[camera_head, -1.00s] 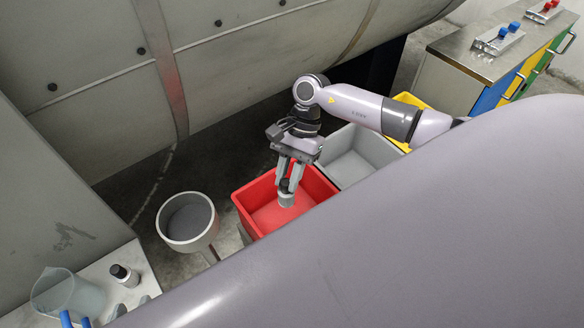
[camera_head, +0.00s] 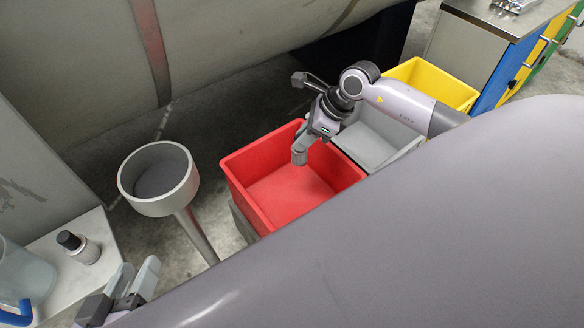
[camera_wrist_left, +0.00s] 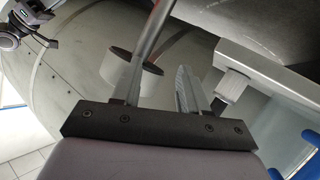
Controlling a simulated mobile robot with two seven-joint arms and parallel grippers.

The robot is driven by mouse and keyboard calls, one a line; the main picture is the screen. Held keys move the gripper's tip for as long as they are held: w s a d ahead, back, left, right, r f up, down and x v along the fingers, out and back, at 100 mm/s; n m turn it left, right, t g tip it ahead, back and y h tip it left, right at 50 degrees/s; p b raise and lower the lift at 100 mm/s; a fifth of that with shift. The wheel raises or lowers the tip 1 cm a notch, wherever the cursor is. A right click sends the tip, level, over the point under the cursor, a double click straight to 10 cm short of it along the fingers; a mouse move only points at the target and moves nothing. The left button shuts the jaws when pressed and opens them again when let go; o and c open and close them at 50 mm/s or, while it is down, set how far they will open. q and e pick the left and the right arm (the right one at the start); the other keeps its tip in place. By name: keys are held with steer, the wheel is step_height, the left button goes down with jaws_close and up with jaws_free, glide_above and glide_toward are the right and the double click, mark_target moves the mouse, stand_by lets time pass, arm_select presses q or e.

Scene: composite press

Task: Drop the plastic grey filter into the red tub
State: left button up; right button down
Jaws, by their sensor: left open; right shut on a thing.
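The red tub (camera_head: 254,198) is an open square bin in the middle of the head view; its visible inside looks empty. My right gripper (camera_head: 303,146) hangs over the tub near its far side, fingers pointing down and seen nearly edge-on. It is shut on the small grey filter (camera_head: 299,158), which shows at the fingertips above the tub floor and partly blends with the fingers. My left gripper (camera_head: 138,273) is open and empty at the lower left, well apart from the tub. Its two spread fingers also show in the left wrist view (camera_wrist_left: 160,75).
A round grey bowl on a post (camera_head: 158,206) stands left of the tub. A grey bin (camera_head: 378,145) and a yellow bin (camera_head: 452,93) stand to the right. A white table (camera_head: 45,245) at left holds a dark-capped bottle (camera_head: 83,248) and a clear jug (camera_head: 22,272).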

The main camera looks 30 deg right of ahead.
mark_target(305, 151)
step_height(305, 151, down, 4)
steer(key=shift+r+b, duration=0.1)
steer(key=shift+b, duration=1.15)
steer(key=shift+f+b, duration=0.6)
steer(key=shift+f, duration=0.15)
arm_select(q)
steer(key=shift+s+a+f+m+t, duration=0.1)
steer(key=shift+a+m+t, duration=0.15)
steer(key=shift+a+t, duration=0.15)
steer(key=shift+s+a+f+m+t, duration=0.1)
steer(key=shift+a+m+t, duration=0.2)
steer(key=shift+a, duration=0.1)
arm_select(e)
steer(key=c, duration=0.9)
jaws_free()
steer(key=shift+r, duration=0.15)
arm_select(q)
steer(key=d+p, duration=0.1)
steer(key=n+g+p, duration=0.1)
steer(key=p, duration=0.1)
steer(key=shift+w+d, duration=0.25)
steer(key=shift+d, duration=0.15)
arm_select(e)
steer(key=v, duration=0.7)
